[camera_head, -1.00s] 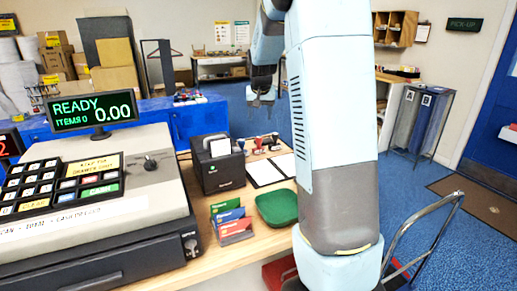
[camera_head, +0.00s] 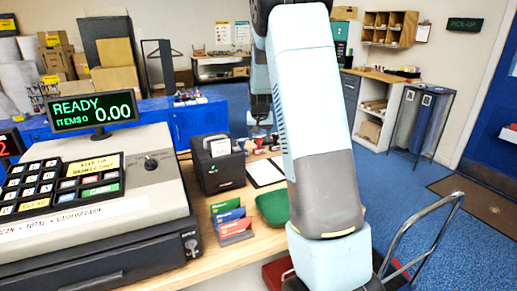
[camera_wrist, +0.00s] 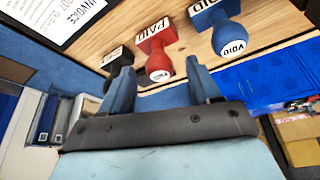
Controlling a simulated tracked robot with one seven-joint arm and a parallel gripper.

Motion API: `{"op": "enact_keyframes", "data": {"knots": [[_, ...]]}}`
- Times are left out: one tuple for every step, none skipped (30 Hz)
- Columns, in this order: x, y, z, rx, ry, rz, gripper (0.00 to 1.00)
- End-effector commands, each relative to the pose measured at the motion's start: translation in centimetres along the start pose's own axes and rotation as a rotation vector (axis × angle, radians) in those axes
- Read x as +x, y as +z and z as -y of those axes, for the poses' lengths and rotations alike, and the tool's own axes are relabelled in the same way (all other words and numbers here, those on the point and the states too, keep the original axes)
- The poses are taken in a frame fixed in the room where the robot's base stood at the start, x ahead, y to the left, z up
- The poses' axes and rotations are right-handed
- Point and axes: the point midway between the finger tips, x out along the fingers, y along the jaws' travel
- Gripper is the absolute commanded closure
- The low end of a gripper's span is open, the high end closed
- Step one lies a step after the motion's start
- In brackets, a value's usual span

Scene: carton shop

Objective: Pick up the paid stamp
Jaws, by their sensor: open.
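The paid stamp (camera_wrist: 157,50) has a red round-ended handle and a white label reading PAID. In the wrist view it stands on the wooden counter (camera_wrist: 180,48), between a black stamp (camera_wrist: 115,59) and a blue VOID stamp (camera_wrist: 222,30). My gripper (camera_wrist: 158,68) is open, its two blue-grey fingers spread to either side of the red handle in the picture. I cannot tell whether they touch it. In the head view my gripper (camera_head: 260,122) hangs above the row of stamps at the counter's far end, which it and my arm partly cover.
An invoice sheet (camera_wrist: 55,18) lies beside the stamps. A black box with a white slip (camera_head: 217,165), a card rack (camera_head: 231,219), a green dish (camera_head: 272,207) and the cash register (camera_head: 85,205) stand nearer on the counter.

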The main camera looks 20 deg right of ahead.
Motion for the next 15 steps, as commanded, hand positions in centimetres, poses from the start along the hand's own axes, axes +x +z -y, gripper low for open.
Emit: {"op": "enact_keyframes", "data": {"knots": [[0.8, 0.1, -0.1, 0.0, 0.001, 0.003, 0.38], [1.2, 0.0, -0.1, 0.0, 0.001, 0.003, 0.38], [1.6, 0.0, -0.1, 0.0, 0.001, 0.002, 0.38], [1.9, 0.0, -0.1, 0.0, 0.001, 0.001, 0.38], [2.0, 0.0, -0.1, -0.001, 0.001, 0.001, 0.38], [2.1, 0.0, 0.0, -0.001, 0.0, 0.0, 0.38], [2.2, 0.0, 0.0, -0.001, 0.0, 0.0, 0.38], [2.2, 0.0, 0.0, -0.001, 0.0, 0.0, 0.38], [2.1, 0.0, 0.0, -0.001, 0.0, 0.0, 0.38], [2.1, 0.0, 0.0, -0.001, 0.0, 0.0, 0.38], [2.1, 0.0, 0.0, -0.001, 0.0, 0.0, 0.38], [2.1, 0.0, 0.0, -0.001, 0.0, 0.0, 0.39], [2.1, 0.0, 0.0, -0.001, 0.0, 0.0, 0.42], [2.1, 0.0, 0.0, -0.001, 0.0, 0.0, 0.45], [2.1, 0.0, 0.0, -0.001, 0.0, 0.0, 0.49]]}}
